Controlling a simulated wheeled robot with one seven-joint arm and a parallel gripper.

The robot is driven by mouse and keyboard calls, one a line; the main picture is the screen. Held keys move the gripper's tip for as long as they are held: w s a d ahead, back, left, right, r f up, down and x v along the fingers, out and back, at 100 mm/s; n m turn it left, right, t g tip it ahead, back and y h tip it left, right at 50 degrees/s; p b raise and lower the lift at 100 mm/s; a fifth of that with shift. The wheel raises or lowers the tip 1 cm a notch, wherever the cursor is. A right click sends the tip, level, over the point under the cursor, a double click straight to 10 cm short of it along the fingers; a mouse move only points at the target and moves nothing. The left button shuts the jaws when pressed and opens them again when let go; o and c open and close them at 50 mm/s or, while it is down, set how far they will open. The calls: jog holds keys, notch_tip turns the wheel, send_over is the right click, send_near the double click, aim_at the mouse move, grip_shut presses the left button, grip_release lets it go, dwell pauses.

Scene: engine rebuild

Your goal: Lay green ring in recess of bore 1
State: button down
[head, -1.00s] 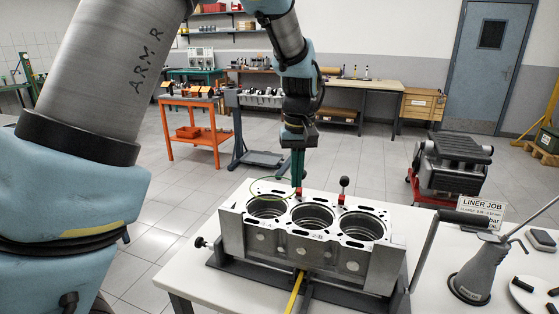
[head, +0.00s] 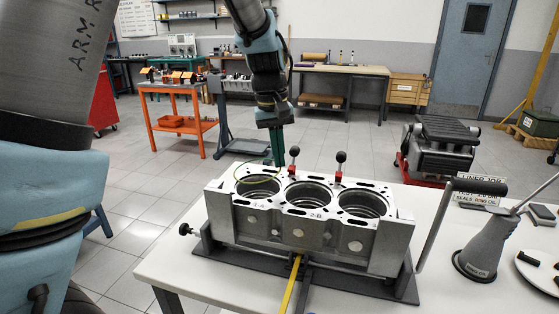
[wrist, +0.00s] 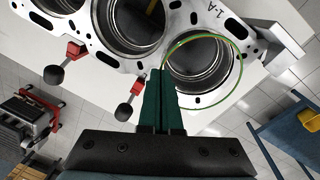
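The thin green ring (head: 262,183) is held at one edge by my gripper (head: 278,164) and hangs over the left bore of the engine block (head: 312,232). That bore, bore 1 (head: 256,188), has the mark 1-A on the deck beside it. In the wrist view, the ring (wrist: 241,48) roughly surrounds the mouth of bore 1 (wrist: 200,68) but sits off-centre, past the rim on one side. My gripper's green fingers (wrist: 162,76) are close together on the ring's edge. The gap between ring and deck is small; I cannot tell whether they touch.
Red clamps with black knobs (head: 293,153) (head: 340,158) stand along the block's far edge, close to my fingers. A crank handle (head: 432,235) and a grey oil can (head: 482,248) stand to the right. The white bench (head: 165,268) is clear at left.

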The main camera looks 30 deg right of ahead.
jog(key=shift+f+b, duration=1.15)
jog(key=shift+f, duration=0.5)
jog(key=shift+a+f, duration=0.1)
jog(key=shift+f, duration=0.05)
jog(key=c, duration=1)
grip_release()
jog(key=shift+c, duration=0.2)
notch_tip(320, 180, up, 6)
jog(key=p, duration=0.5)
jog(key=shift+p, duration=0.3)
dwell(0.8)
